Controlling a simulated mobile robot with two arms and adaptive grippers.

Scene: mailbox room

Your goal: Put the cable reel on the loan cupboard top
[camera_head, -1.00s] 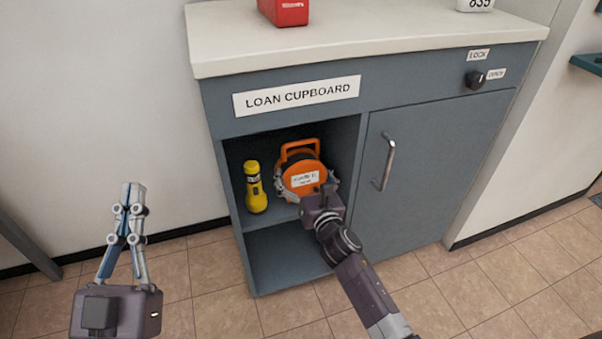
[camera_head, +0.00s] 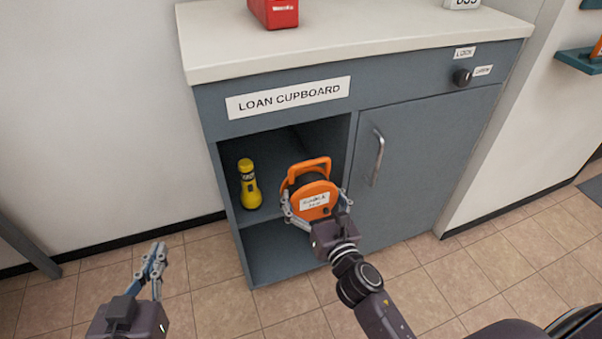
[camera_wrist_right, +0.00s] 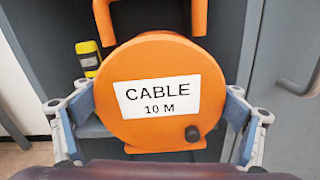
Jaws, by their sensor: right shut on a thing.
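The orange cable reel (camera_head: 314,187) with its handle on top is at the front of the cupboard's open upper compartment. My right gripper (camera_head: 316,204) is shut on it, one finger on each side. In the right wrist view the cable reel (camera_wrist_right: 160,70) fills the middle, upright, its "CABLE 10 M" label facing me. The loan cupboard top (camera_head: 340,38) is a pale counter above the compartment. My left gripper (camera_head: 158,252) hangs in free space left of the cupboard, holding nothing; its fingers look close together, and their opening is unclear.
A yellow torch (camera_head: 249,186) stands left of the reel in the same compartment. A red box (camera_head: 274,12) and a white numbered item (camera_head: 462,3) are on the cupboard top, with clear surface between them. The closed door's handle (camera_head: 377,158) sticks out right of the reel.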

